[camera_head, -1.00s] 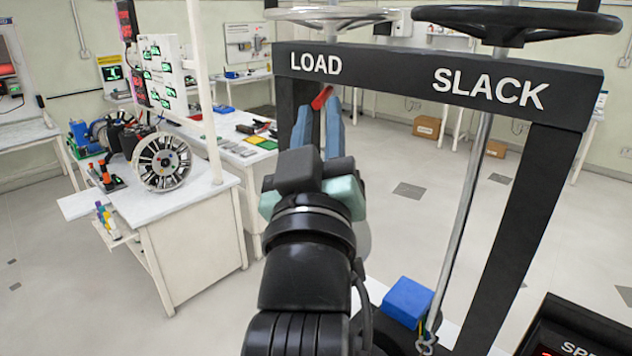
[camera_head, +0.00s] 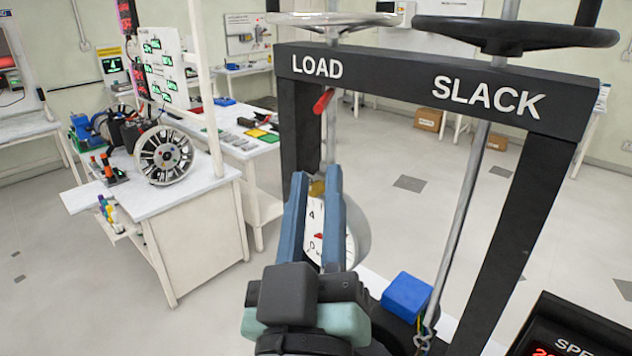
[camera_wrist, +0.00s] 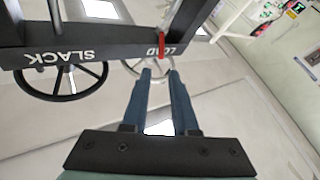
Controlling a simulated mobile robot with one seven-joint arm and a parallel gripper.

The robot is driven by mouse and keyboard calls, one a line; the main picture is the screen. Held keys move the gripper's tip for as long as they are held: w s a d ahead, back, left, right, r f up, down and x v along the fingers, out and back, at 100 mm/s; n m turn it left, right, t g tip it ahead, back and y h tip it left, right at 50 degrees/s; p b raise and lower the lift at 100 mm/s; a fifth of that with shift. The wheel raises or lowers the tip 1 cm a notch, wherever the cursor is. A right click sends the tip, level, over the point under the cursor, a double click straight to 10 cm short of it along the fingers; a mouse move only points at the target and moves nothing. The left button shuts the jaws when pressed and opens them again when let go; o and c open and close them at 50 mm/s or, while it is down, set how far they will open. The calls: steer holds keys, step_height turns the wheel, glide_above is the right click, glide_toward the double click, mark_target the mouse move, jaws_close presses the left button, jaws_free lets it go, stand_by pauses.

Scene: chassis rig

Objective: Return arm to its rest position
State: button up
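My gripper (camera_head: 316,178) has two long blue fingers held apart with nothing visible between them. In the head view it is in front of the black rig frame (camera_head: 445,85), with its fingertips below the red lever (camera_head: 322,100) and beside the left post. A round white dial (camera_head: 326,222) shows between and behind the fingers. In the wrist view the gripper (camera_wrist: 159,73) points toward the frame, which appears upside down, and the red lever (camera_wrist: 161,46) lies beyond the fingertips. The fingers look clear of the frame.
Two handwheels, one silver (camera_head: 331,19) and one black (camera_head: 515,35), sit above the frame. A blue block (camera_head: 406,297) is low beside the slanted rod (camera_head: 465,200). A white workbench (camera_head: 205,245) with a spoked wheel (camera_head: 164,156) stands left. Floor between bench and rig is open.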

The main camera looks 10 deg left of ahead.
steer(key=s+d+r+m+t+h+b, duration=0.1)
steer(key=s+d+r+m+t+b, duration=0.1)
steer(key=r, duration=0.4)
steer(key=s+d+r+m+t+h+b, duration=0.2)
steer(key=d+r+m+t+b, duration=0.1)
steer(key=r, duration=0.4)
steer(key=shift+s+d+r+m+b, duration=0.15)
steer(key=shift+s+d+m+b, duration=0.15)
steer(key=shift+d, duration=0.45)
